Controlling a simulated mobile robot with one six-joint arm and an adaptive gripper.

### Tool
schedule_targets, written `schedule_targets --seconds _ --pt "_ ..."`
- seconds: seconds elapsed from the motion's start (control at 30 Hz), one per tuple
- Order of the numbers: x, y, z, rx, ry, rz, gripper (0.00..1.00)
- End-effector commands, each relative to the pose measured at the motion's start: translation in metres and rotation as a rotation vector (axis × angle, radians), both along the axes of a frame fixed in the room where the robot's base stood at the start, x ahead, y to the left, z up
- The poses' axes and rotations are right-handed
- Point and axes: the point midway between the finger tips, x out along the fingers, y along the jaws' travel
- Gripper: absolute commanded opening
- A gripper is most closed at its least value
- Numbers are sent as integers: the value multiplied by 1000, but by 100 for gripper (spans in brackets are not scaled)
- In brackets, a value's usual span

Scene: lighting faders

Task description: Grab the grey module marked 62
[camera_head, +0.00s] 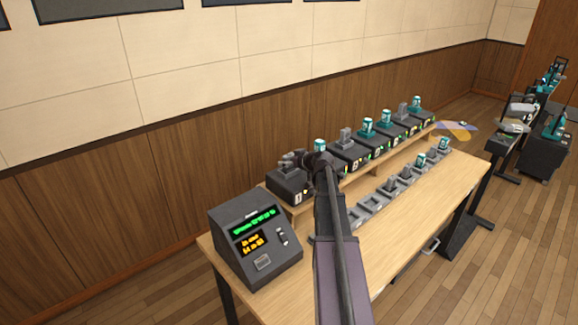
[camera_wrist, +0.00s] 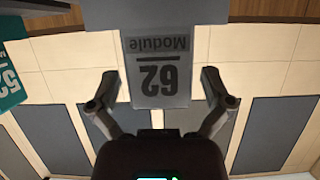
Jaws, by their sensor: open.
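The grey module marked 62 (camera_wrist: 157,72) shows upside down in the wrist view, ahead of my gripper (camera_wrist: 160,88). My gripper is open, with one finger to each side of the module's lower part in the picture. I see no clear contact. A teal module (camera_wrist: 10,75), its number partly cut off, stands at the left edge. In the head view my gripper (camera_head: 298,160) is at the near end of the raised row, over the first black unit (camera_head: 287,187). It mostly hides whatever stands there, so I cannot pick out the module in that view.
More teal and grey modules stand on black units along the raised shelf (camera_head: 385,166); a teal one (camera_head: 320,146) is close beside my gripper. A row of grey holders (camera_head: 372,203) lies in front. A console (camera_head: 255,245) with a lit display stands at the near table end.

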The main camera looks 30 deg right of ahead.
Motion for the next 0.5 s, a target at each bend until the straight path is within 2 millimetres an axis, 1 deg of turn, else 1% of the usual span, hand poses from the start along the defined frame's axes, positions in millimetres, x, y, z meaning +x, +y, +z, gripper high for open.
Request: schedule_targets --seconds 0.13,0.17,0.2,0.27,0.3,0.37,0.4,0.5 --pt "0 0 0 0 0 0 100" --pt "0 0 0 0 0 0 91" --pt "0 0 0 0 0 0 79" --pt "0 0 0 0 0 0 61" --pt "0 0 0 0 0 0 50" --pt "-1 0 0 0 0 -1 32" --pt "-1 -1 0 0 0 -1 21" --pt "-1 -1 0 0 0 -1 21"
